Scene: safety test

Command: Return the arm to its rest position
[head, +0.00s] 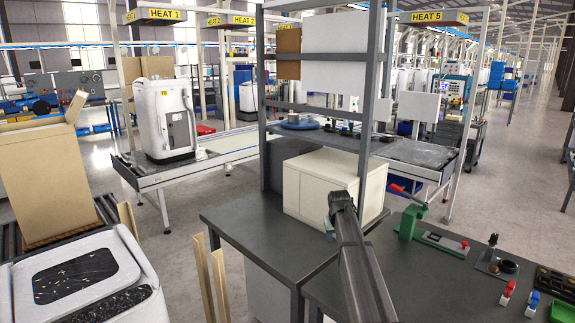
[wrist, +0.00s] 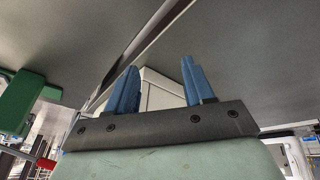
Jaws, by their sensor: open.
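My arm (head: 357,255) reaches from the bottom edge over the dark workbench in the head view. My gripper (wrist: 160,66) shows two blue fingers standing apart, with nothing between them. In the head view, only a small bluish part of the gripper (head: 329,226) shows beside the dark wrist; its fingers are mostly hidden. It is in front of the cream cabinet (head: 325,185), and I cannot tell the gap. The cabinet shows behind the fingers in the wrist view (wrist: 160,93).
A green fixture (head: 409,222) with a red handle stands right of the arm. Red and blue switches (head: 507,293) lie further right on the workbench (head: 430,275). A grey shelf post (head: 372,110) rises behind the gripper. A white appliance (head: 85,285) stands at the lower left.

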